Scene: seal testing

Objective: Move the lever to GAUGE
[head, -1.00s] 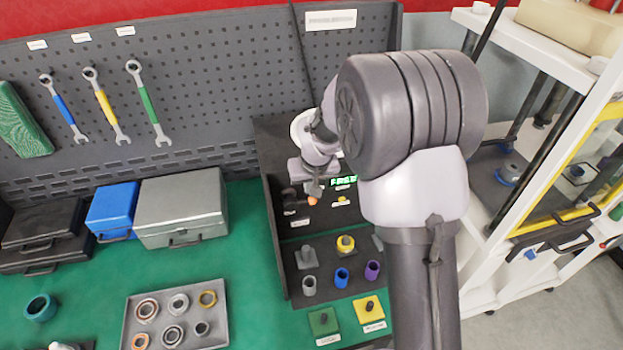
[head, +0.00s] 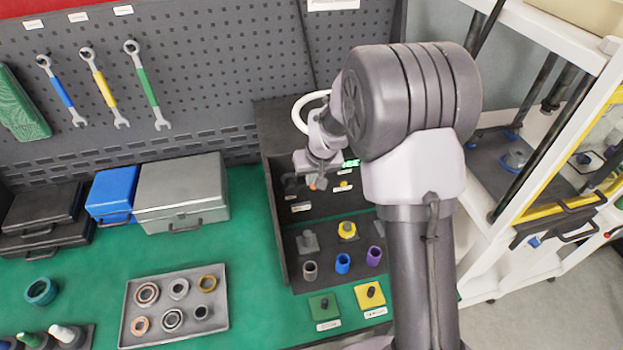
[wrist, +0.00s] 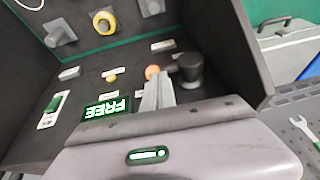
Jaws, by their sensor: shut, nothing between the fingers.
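The lever has a dark round pivot (wrist: 188,68) and an orange knob (wrist: 152,72) in the wrist view. The orange knob also shows in the head view (head: 313,184), just below my wrist. My gripper (wrist: 156,84) is shut and empty, its fingertips right at the knob. I cannot tell whether they touch it. The fingers hide part of the lever's arm. A green lit display (wrist: 105,108) beside the lever reads FREE, upside down in the wrist view. Small white labels (wrist: 163,46) lie around the lever, too small to read.
A yellow button (wrist: 110,77) is near the lever. Dark side walls (wrist: 232,45) enclose the panel. In the head view, several coloured fittings (head: 343,263) stand in front, and a tray of rings (head: 174,345) lies on the green bench to the left.

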